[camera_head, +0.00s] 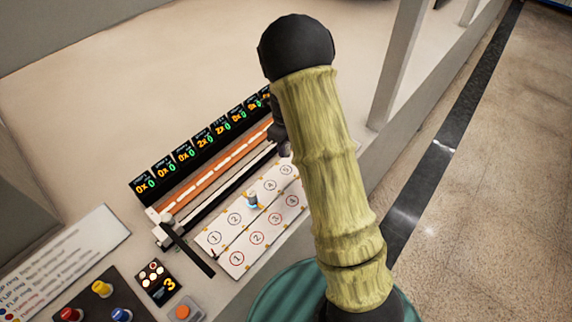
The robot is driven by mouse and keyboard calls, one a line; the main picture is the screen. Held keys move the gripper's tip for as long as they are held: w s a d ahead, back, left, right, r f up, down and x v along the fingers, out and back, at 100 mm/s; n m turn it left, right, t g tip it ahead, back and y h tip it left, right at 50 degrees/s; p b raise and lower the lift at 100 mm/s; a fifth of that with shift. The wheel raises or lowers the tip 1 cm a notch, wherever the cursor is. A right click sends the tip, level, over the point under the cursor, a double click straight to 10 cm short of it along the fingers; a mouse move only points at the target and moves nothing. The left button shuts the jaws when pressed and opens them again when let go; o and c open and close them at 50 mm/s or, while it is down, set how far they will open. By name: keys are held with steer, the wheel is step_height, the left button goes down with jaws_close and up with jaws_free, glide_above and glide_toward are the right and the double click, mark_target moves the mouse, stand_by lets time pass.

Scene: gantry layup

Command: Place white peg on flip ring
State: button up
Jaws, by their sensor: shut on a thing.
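My gripper (279,132) shows only as a dark part behind my arm, over the far right end of the numbered white board (218,238). A small pale piece (285,150) shows just under it, consistent with the white peg in its shut jaws, but my arm hides most of it. I cannot tell whether that is the flip ring. My gripper is up and to the right of it, apart from it.
A display strip (198,145) and an orange rail (210,175) run behind the board. A pale post (398,65) stands right.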

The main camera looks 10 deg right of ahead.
glide_above(286, 170)
steer(key=shift+w+f+p, duration=0.1)
steer(key=shift+f+p, duration=0.3)
steer(key=shift+f, duration=1.75)
steer(key=shift+f+p, duration=0.55)
steer(key=shift+f, duration=1.35)
steer(key=shift+f, duration=0.15)
steer(key=o, duration=1)
